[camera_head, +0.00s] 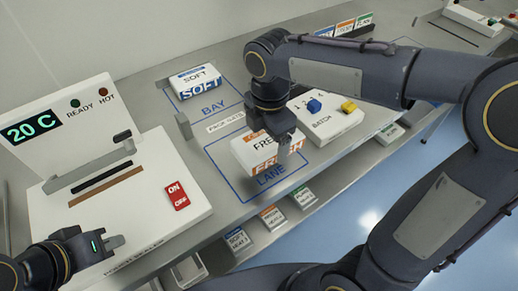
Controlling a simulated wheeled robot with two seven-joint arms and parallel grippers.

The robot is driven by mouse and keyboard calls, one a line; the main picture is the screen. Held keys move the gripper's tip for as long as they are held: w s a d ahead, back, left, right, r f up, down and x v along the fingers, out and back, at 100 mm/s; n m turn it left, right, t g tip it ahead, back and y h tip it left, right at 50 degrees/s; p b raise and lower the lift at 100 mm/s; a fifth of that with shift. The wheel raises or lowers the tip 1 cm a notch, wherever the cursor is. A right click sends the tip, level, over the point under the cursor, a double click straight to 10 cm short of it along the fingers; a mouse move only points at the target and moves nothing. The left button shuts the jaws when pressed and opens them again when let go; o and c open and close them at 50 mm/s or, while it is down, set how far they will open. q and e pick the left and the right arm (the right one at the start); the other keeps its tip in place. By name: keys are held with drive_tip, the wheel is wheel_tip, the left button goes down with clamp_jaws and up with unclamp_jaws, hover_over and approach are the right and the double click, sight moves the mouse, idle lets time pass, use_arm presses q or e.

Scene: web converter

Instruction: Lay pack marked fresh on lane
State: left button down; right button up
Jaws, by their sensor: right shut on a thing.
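The white pack marked FRESH (250,154), with orange lettering on its front, is over the blue-outlined LANE area (237,188) on the grey counter. My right gripper (284,147) comes down on the pack from above and is shut on it. The pack covers much of the lane outline. I cannot tell whether its underside touches the counter. My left gripper (114,243) is at the lower left, in front of the sealer machine and away from the pack. Its finger gap is not clear.
A white pack marked SOFT (196,81) stands in the blue-outlined BAY (222,103) behind the lane. A BATCH panel (333,127) with blue and yellow knobs is right of the lane. The sealer (100,190) stands left. Several packs (271,217) sit on a lower shelf.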

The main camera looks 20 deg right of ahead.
drive_tip(key=shift+w+a+f, duration=0.3)
drive_tip(key=shift+a+f, duration=0.05)
drive_tip(key=shift+f, duration=0.2)
drive_tip(key=shift+w+a+f, duration=0.25)
drive_tip(key=shift+a+f, duration=0.05)
drive_tip(key=shift+f, duration=0.2)
use_arm(q)
drive_tip(key=shift+f, duration=0.15)
use_arm(e)
drive_tip(key=shift+w+a+f, duration=0.15)
drive_tip(key=shift+f, duration=1.6)
